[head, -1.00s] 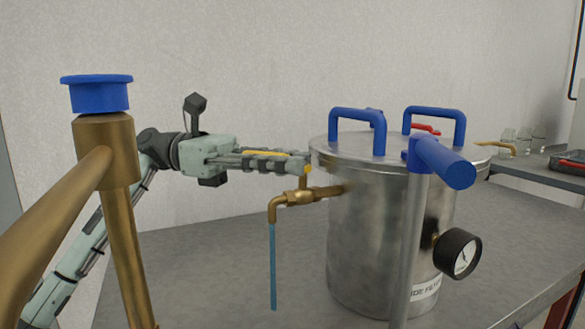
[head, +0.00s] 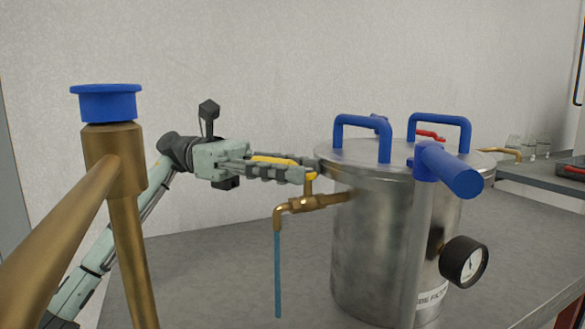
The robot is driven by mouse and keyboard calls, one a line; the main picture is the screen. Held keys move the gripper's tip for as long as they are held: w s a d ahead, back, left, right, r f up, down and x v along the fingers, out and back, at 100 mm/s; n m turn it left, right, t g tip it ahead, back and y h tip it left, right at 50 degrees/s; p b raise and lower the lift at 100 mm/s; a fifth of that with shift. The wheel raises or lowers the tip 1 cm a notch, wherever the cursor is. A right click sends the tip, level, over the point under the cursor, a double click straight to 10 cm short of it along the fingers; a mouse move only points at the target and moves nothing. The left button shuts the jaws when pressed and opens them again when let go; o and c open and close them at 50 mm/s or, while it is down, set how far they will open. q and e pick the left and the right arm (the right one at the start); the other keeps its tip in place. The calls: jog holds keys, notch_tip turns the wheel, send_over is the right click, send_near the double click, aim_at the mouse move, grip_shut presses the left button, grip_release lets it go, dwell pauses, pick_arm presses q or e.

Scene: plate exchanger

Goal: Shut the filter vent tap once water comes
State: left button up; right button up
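The filter is a steel vessel (head: 370,240) with a lid (head: 385,155) and blue handles, standing on the grey bench. A brass vent tap (head: 310,203) sticks out of its left side near the top, with a yellow lever (head: 272,160) above it. The lever points left, in line with the tap's pipe. A thin blue stream of water (head: 277,275) runs down from its bent spout. My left gripper (head: 308,170) is at the lever, its dark fingers lying along it and partly hiding it. Whether the fingers grip it is unclear. My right gripper is not in view.
A brass pipe post with a blue cap (head: 108,103) stands close in front at the left. Glassware (head: 528,146) stands at the far right. The grey bench (head: 210,260) is clear left of the vessel.

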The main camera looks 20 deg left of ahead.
pick_arm(q)
jog(key=shift+o, duration=0.2)
jog(key=w+a, duration=0.1)
jog(key=a, duration=0.7)
jog(key=shift+w, duration=0.3)
jog(key=shift+d, duration=0.1)
jog(key=shift+c, duration=0.3)
